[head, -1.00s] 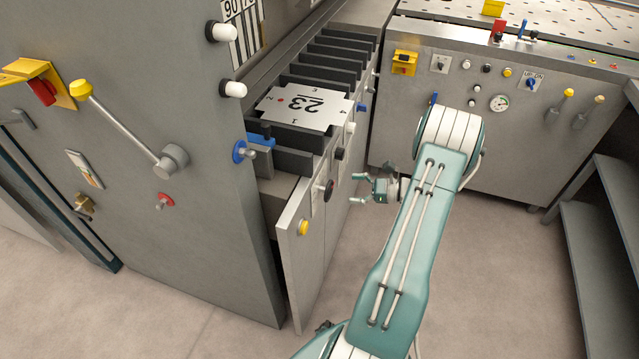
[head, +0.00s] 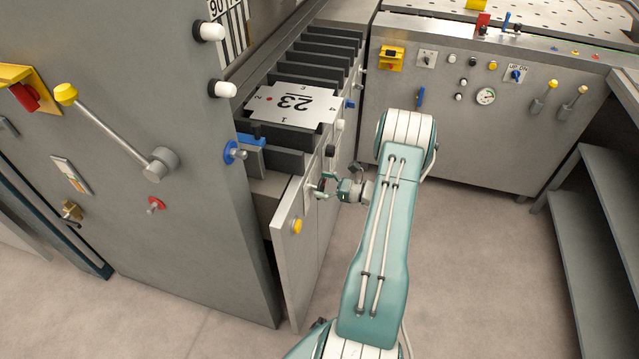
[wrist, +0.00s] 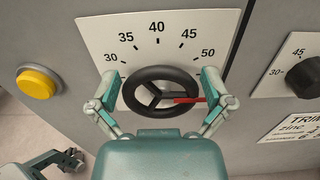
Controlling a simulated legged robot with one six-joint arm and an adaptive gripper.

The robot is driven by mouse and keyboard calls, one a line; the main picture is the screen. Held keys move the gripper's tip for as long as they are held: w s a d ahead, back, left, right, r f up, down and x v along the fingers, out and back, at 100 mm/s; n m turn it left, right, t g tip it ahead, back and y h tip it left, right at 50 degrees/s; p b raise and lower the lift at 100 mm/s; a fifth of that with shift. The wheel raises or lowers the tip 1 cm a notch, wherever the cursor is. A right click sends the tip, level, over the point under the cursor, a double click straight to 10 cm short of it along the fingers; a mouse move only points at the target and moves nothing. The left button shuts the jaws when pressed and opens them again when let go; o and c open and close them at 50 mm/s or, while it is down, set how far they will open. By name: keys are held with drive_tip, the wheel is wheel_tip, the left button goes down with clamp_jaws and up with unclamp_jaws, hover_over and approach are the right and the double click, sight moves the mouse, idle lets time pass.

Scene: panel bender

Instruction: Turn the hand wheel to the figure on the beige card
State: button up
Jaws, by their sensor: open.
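The hand wheel (wrist: 160,71) is a black spoked ring with a red pointer (wrist: 189,99), in the middle of the wrist view. The pointer points right, below the 50 mark. A pale scale plate (wrist: 103,36) behind it reads 30, 35, 40, 45, 50. My gripper (wrist: 161,80) is open, with one finger on each side of the wheel; whether they touch it I cannot tell. In the head view my gripper (head: 325,186) is at the drawer-side front and partly hides the wheel. A pale card (wrist: 297,124), partly cut off, reads "TRIM" and "zinc"; its figures are unclear.
A yellow button (wrist: 36,82) is left of the wheel; a second black knob (wrist: 307,78) with its own scale is to the right. A notched plate marked 23 (head: 318,97) lies above the front. Open floor (head: 470,260) lies to the right.

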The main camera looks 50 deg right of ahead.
drive_tip(key=shift+w+a, duration=0.1)
drive_tip(key=shift+w, duration=0.1)
drive_tip(key=c, duration=0.8)
drive_tip(key=shift+o, duration=0.2)
